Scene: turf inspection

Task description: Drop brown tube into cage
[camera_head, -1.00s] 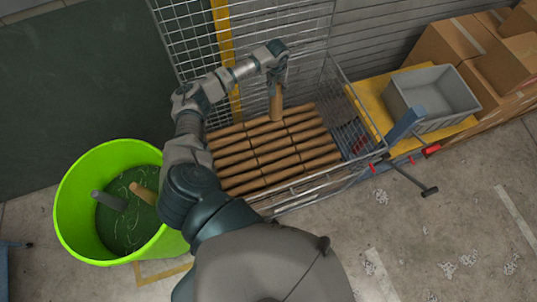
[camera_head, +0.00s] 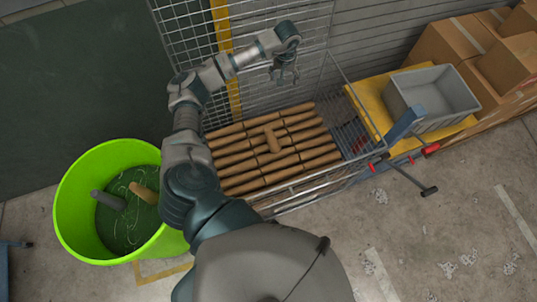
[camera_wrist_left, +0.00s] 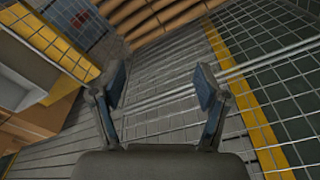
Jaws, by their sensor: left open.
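A brown tube (camera_head: 272,139) rests across the top of the rows of brown tubes (camera_head: 245,160) in the wire cage (camera_head: 335,72). My left gripper (camera_head: 284,76) is above and behind that tube, apart from it and empty. In the left wrist view my left gripper (camera_wrist_left: 161,88) has its two fingers spread with nothing between them. The tube rows (camera_wrist_left: 165,18) show at that view's top edge. Another brown tube (camera_head: 144,193) and a grey one (camera_head: 108,200) are in the lime-green bin (camera_head: 72,215) at the left. My right gripper is not in view.
A grey crate (camera_head: 430,97) sits on a yellow surface (camera_head: 365,95) right of the cage. Cardboard boxes (camera_head: 455,45) are stacked at the upper right. A handle bar (camera_head: 410,178) sticks out at the cage's right.

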